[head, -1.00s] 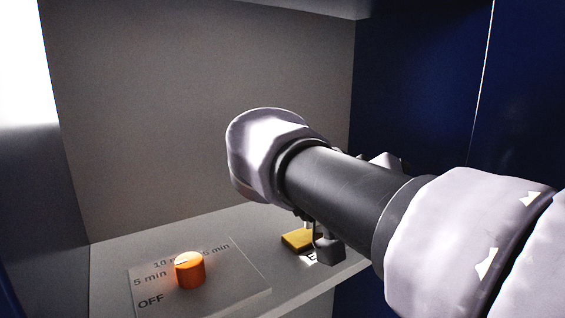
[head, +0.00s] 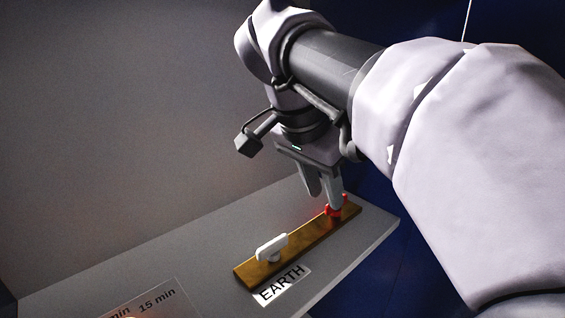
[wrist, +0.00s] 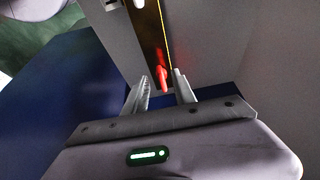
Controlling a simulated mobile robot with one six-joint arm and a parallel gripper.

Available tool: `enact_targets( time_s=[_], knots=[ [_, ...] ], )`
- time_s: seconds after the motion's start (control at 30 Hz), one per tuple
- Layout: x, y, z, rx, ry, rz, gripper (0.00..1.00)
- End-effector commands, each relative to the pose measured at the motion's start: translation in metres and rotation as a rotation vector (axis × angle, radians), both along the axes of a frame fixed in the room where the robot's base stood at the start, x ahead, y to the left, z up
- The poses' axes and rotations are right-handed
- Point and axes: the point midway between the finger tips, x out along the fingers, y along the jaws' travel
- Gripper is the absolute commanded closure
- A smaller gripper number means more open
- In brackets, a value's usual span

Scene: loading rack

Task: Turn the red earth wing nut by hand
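The red earth wing nut (head: 333,212) sits at the far right end of a brass bar (head: 301,239) on the grey shelf. My gripper (head: 325,199) points down over that end of the bar, its fingertips at the nut and partly covering it in the head view. In the wrist view the red wing nut (wrist: 161,77) shows between the two spread fingers of my gripper (wrist: 160,80), with a gap visible on each side. I cannot tell whether either finger touches it. An EARTH label (head: 282,285) lies in front of the bar.
A white wing nut (head: 271,247) stands near the left end of the same bar. A timer plate (head: 158,297) marked 15 min is at the bottom left. The shelf (head: 375,225) ends just right of the bar, with dark blue panelling beyond.

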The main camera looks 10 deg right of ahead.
Motion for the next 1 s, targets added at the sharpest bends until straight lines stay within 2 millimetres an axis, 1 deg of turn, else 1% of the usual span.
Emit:
enact_targets(
  time_s=[0.03,0.13,0.2,0.3,0.4,0.63,0.67,0.8,1.0],
  knots=[
    [0.007,-0.010,0.001,0.001,0.001,-0.005,0.68],
    [0.018,-0.027,0.001,-0.001,0.000,-0.004,0.68],
    [0.020,-0.028,-0.014,-0.001,0.002,0.000,0.68],
    [0.022,-0.032,-0.024,-0.001,0.002,0.000,0.68],
    [0.024,-0.033,-0.027,0.000,0.000,0.001,0.68],
    [0.024,-0.033,-0.027,-0.001,0.000,0.001,0.68],
    [0.024,-0.033,-0.027,-0.001,0.000,0.001,0.72],
    [0.024,-0.033,-0.027,-0.001,0.000,0.001,1.00],
    [0.024,-0.033,-0.027,-0.001,0.000,0.001,1.00]
  ],
)
